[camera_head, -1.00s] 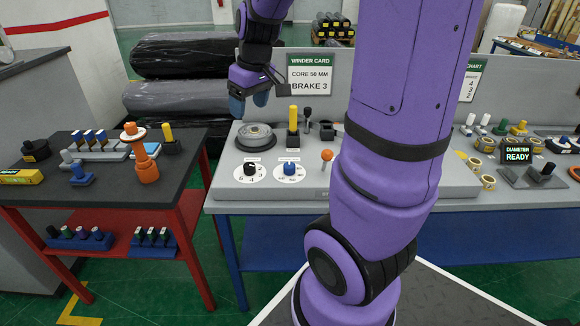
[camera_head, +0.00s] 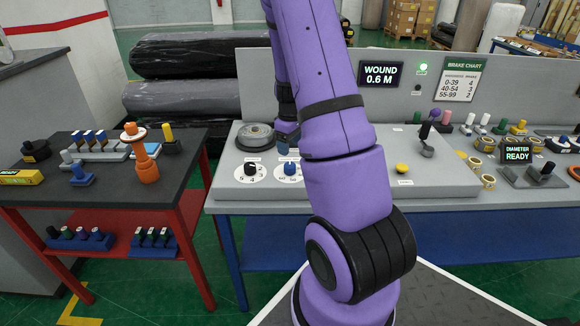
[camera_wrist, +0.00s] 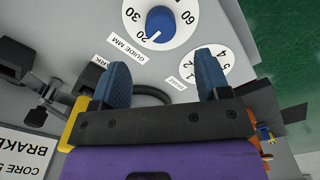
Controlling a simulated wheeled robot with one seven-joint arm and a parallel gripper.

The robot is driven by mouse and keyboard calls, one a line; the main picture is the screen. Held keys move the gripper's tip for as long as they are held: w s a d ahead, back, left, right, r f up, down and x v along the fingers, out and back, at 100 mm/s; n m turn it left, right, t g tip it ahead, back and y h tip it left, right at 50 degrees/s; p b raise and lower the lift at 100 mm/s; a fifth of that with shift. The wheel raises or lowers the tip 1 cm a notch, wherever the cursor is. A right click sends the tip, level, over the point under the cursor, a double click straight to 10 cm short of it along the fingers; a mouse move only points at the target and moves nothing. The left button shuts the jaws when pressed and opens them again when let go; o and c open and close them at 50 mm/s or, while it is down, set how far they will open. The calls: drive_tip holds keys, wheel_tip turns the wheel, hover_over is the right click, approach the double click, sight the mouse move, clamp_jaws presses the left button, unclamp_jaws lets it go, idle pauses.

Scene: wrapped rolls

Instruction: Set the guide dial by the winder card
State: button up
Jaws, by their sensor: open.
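The guide dial shows in the wrist view as a blue knob (camera_wrist: 162,20) on a white disc marked 20, 30 and 60; its white pointer appears to aim near 20. In the head view its knob (camera_head: 290,169) sits on the sloped grey console. My gripper (camera_wrist: 163,76) is open and empty, its blue fingers apart, short of the knob in the wrist view. In the head view my gripper (camera_head: 286,139) is just behind the dial, mostly hidden by my arm. The winder card (camera_wrist: 25,150) is partly in the wrist view, reading "CORE 5" and "BRAKE".
The brake dial (camera_head: 251,169) with a black knob stands left of the guide dial. A round grey disc (camera_head: 256,136) is behind it. A display (camera_head: 381,74) reads "WOUND 0.6 M" beside a lit green lamp (camera_head: 423,67) and the brake chart (camera_head: 457,79). A yellow button (camera_head: 402,168) is right.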

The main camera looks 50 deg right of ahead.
sight(290, 165)
wheel_tip(290, 165, down, 9)
drive_tip(key=shift+r, duration=0.1)
idle(0.3)
drive_tip(key=c, duration=0.9)
